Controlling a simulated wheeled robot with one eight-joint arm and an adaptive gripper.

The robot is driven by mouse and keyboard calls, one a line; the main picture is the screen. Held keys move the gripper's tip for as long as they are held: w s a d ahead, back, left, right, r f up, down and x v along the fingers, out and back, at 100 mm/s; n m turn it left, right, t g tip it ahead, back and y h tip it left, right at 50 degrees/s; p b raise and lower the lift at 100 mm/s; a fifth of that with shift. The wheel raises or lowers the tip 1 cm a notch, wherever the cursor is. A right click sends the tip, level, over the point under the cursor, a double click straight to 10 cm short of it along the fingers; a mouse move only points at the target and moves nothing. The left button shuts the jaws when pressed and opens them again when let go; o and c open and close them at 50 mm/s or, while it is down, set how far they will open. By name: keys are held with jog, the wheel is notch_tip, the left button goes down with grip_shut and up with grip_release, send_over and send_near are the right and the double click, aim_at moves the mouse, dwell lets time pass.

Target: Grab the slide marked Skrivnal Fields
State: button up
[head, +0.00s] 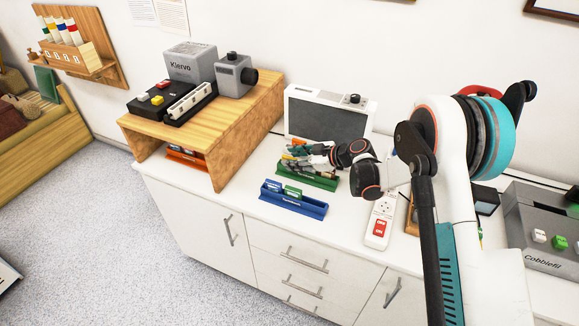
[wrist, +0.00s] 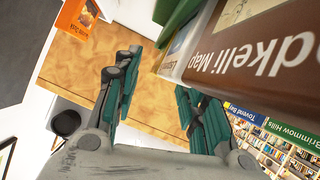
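My gripper (head: 290,155) is over the green tray (head: 318,182) on the white counter, in the head view. In the wrist view its teal-padded fingers (wrist: 155,80) stand apart, with no slide visible between them. A large brown label ending in "dkelli Map" (wrist: 245,65) is close by at the upper right, upside down. I cannot read Skrivnal Fields on anything in view. My gripper partly hides the green tray's contents in the head view.
A blue tray (head: 295,204) holding slides sits in front of the green tray. A grey-fronted box (head: 325,117) stands behind it. A wooden stand (head: 240,125) with devices is at the left. A power strip (head: 380,222) lies at the right.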

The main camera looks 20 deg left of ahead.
grip_shut()
jog(key=shift+r, duration=0.1)
dwell(0.3)
